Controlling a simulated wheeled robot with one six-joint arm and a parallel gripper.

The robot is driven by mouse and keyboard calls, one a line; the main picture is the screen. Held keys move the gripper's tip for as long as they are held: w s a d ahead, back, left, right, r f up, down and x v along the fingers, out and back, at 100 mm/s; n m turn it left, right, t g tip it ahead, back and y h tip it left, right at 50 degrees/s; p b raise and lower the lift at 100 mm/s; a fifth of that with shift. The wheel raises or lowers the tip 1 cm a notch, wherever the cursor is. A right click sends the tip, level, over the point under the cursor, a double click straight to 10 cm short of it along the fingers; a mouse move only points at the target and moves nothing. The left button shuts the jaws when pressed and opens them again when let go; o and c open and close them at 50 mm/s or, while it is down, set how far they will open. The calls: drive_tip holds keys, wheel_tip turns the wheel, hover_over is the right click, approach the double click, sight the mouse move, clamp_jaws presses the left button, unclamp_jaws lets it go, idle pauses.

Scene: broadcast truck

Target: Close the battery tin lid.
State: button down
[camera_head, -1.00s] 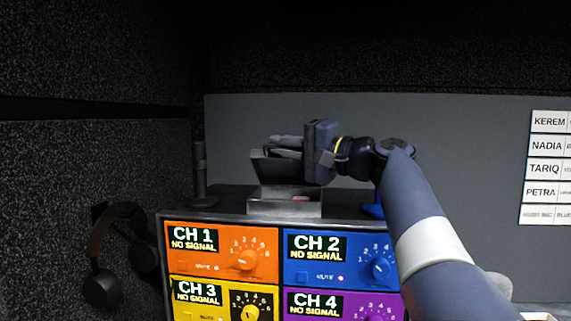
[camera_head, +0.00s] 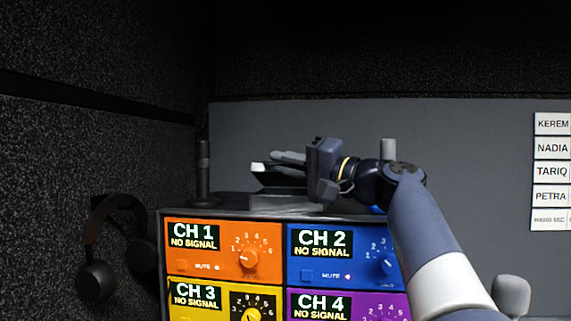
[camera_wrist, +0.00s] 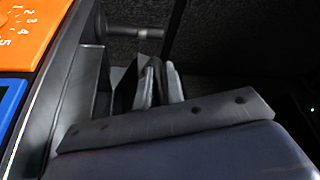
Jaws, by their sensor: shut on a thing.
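The battery tin (camera_head: 282,205) is a grey metal box on top of the channel rack. Its lid (camera_head: 264,180) is dark with a pale edge and stands partly open, tilted low over the tin. My gripper (camera_head: 280,162) comes in from the right at lid height and is shut on the lid. In the wrist view, my two grey fingers (camera_wrist: 158,78) are close together by a dark plate that seems to be the lid. The tin's inside is hidden in the head view.
The rack has coloured panels, including orange CH 1 (camera_head: 223,252) and blue CH 2 (camera_head: 340,254). A dark upright post (camera_head: 203,172) stands left of the tin. Headphones (camera_head: 105,250) hang on the left wall. A grey wall stands behind the rack.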

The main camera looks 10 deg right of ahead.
drive_tip(key=c, duration=1.8)
unclamp_jaws()
drive_tip(key=v, duration=1.1)
drive_tip(key=shift+b, duration=0.35)
drive_tip(key=shift+w, duration=0.15)
drive_tip(key=shift+x, duration=4.5)
